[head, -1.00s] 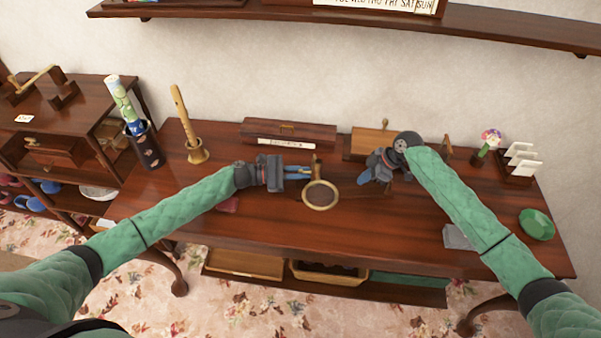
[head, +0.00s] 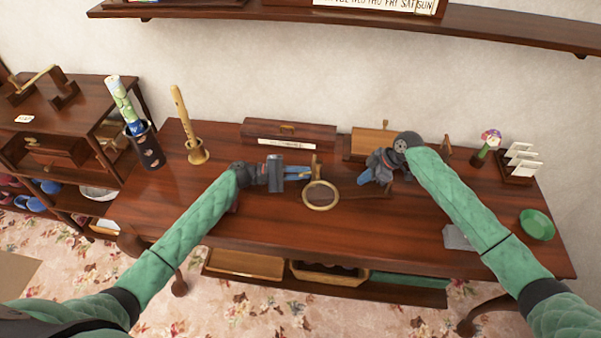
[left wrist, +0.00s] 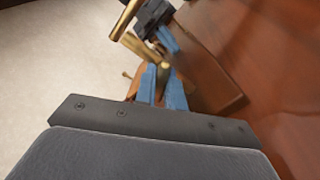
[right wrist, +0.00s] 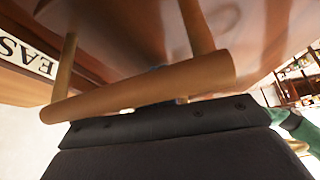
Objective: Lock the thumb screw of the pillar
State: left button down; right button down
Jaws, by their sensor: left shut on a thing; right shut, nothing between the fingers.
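My left gripper (head: 300,173) is shut at a short upright brown post (head: 314,163), which I take for the pillar. A round brass-rimmed lens (head: 320,195) sits just in front of its fingertips. In the left wrist view its blue fingers (left wrist: 161,84) are close together. What they grip is not clear; brass rods (left wrist: 140,52) show beyond them. My right gripper (head: 368,176) is shut and empty, to the right of the post and apart from it. In the right wrist view a brown bar on two posts (right wrist: 150,88) hides its fingers. I cannot make out the thumb screw.
A long dark box (head: 289,135) and a lighter wooden box (head: 372,143) stand behind the grippers. The table's front middle is clear.

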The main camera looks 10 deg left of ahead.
pick_arm(q)
jog(key=shift+m, duration=0.5)
jog(key=c, duration=1.5)
grip_release()
jog(key=shift+a, duration=0.1)
jog(key=a, duration=0.4)
jog(key=s+a, duration=0.1)
jog(key=a, duration=0.2)
jog(key=s+a, duration=0.1)
jog(key=a, duration=0.3)
jog(key=shift+s+a, duration=0.15)
jog(key=shift+a, duration=0.2)
